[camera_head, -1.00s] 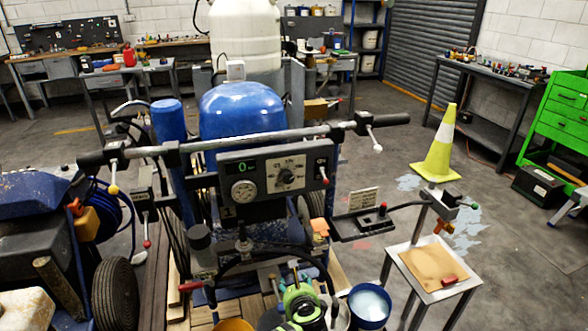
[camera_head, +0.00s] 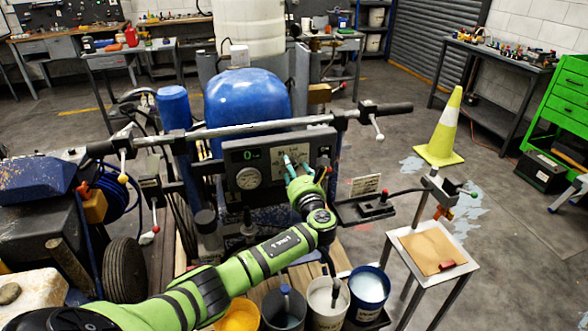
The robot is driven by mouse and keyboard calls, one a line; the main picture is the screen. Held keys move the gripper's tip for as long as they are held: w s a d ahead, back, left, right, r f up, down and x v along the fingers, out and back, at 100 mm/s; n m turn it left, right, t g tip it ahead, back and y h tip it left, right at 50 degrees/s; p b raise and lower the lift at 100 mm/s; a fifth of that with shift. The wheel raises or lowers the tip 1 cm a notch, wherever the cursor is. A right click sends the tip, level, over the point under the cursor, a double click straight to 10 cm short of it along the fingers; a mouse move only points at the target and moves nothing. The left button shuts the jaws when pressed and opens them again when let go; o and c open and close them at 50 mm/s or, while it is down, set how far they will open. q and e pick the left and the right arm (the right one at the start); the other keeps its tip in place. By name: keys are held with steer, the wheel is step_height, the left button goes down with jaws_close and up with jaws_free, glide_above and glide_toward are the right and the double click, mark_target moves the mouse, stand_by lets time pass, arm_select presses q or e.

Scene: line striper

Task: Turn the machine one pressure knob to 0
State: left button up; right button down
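The striping machine's control panel (camera_head: 240,158) faces me below the handlebar. It has a green digital "0" readout (camera_head: 249,155), a round gauge (camera_head: 248,178) and a dial with a pressure knob on its right half. My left gripper (camera_head: 297,164) is in front of that dial, its teal fingers spread apart and pointing at it. The fingers and wrist cover most of the knob, so its pointer cannot be read and contact cannot be told. My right gripper is not in view.
The handlebar (camera_head: 225,130) runs just above the panel. Several paint buckets (camera_head: 326,297) stand below my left arm. A side table (camera_head: 398,246) and traffic cone (camera_head: 441,135) are at right.

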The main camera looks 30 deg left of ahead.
arm_select(q)
jaws_close()
steer(key=shift+f+n, duration=0.15)
steer(key=shift+n, duration=0.25)
stand_by(0.6)
